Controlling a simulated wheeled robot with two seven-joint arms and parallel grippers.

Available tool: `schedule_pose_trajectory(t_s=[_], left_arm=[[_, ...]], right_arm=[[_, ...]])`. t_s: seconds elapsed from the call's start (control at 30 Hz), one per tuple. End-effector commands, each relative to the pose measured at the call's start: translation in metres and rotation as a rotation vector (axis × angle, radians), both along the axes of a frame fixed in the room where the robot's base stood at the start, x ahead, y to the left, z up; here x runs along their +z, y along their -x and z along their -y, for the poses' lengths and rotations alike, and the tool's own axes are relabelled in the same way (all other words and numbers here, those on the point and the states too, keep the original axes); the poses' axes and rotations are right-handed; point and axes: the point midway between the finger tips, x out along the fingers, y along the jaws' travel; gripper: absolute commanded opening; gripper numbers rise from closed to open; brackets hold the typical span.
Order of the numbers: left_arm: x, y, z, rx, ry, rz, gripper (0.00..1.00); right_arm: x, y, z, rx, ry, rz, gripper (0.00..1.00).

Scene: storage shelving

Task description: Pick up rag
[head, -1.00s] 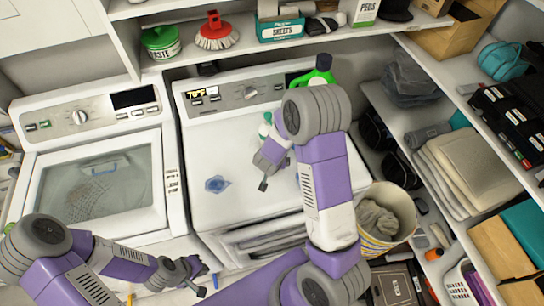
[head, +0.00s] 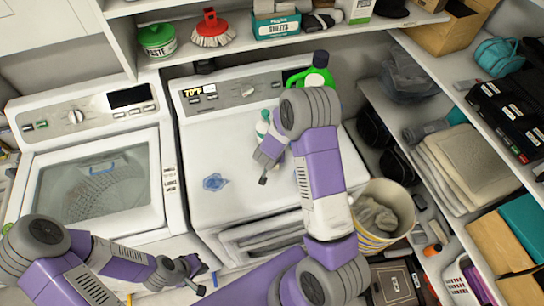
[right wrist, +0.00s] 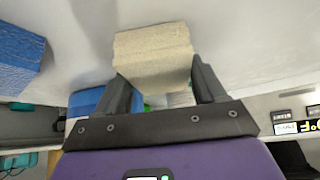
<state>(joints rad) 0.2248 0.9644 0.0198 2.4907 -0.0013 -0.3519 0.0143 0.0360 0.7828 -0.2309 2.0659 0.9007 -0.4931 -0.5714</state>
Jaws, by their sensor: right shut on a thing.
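My right gripper (head: 263,180) is above the white top of the front machine in the head view. In the right wrist view, its fingers (right wrist: 160,85) close on a beige, rough-textured, block-like thing (right wrist: 152,55). I cannot tell for sure that this is the rag; in the head view it cannot be made out. A small crumpled blue patch (head: 215,182) lies on the machine top, left of the right gripper. A grey cloth (head: 375,215) lies in a striped bin. My left gripper (head: 193,276) is open and empty at the lower left.
A green bottle (head: 318,70) stands at the machine's back right. The machine's white top (head: 235,160) is mostly clear. A washer with a glass lid (head: 95,185) is on the left. Loaded shelves (head: 455,165) line the right side. A blue textured thing (right wrist: 18,60) shows in the right wrist view.

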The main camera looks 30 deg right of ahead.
Motion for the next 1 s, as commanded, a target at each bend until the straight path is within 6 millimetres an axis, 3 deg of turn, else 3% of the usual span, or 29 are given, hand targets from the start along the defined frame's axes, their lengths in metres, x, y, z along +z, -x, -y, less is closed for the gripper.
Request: schedule_pose_trajectory(t_s=[0.47, 0.83, 1.0], left_arm=[[0.001, 0.0, 0.0, 0.0, 0.0, 0.0, 0.0], [0.026, 0.0, 0.0, 0.0, 0.0, 0.0, 0.0], [0.029, 0.0, 0.0, 0.0, 0.0, 0.0, 0.0]], right_arm=[[0.01, -0.002, -0.005, 0.001, 0.001, 0.003, 0.35], [0.075, -0.002, -0.005, 0.001, 0.0, 0.003, 0.35], [0.071, -0.01, -0.04, 0.008, 0.0, -0.002, 0.35]])
